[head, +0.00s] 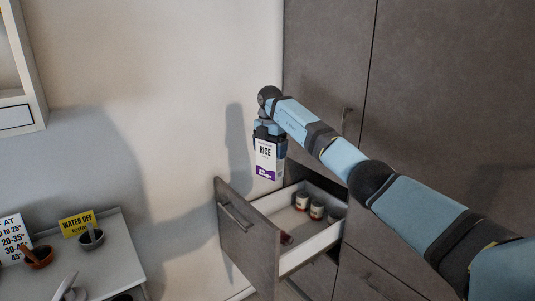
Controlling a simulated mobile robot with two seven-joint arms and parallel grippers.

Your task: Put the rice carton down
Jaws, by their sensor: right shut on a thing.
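A white and purple rice carton (265,160) hangs upright below my right gripper (268,137). The gripper is shut on the top of the carton. The carton is in the air, in front of the wall and above the back left part of an open drawer (311,248). Its lower edge looks clear of the drawer. My left gripper is not in the head view.
Several small jars (316,210) stand in the drawer toward its right and back. Tall grey cabinet doors (440,90) rise behind my right arm. A side table (112,262) at lower left holds bowls, a yellow sign (77,223) and a white sign (12,240).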

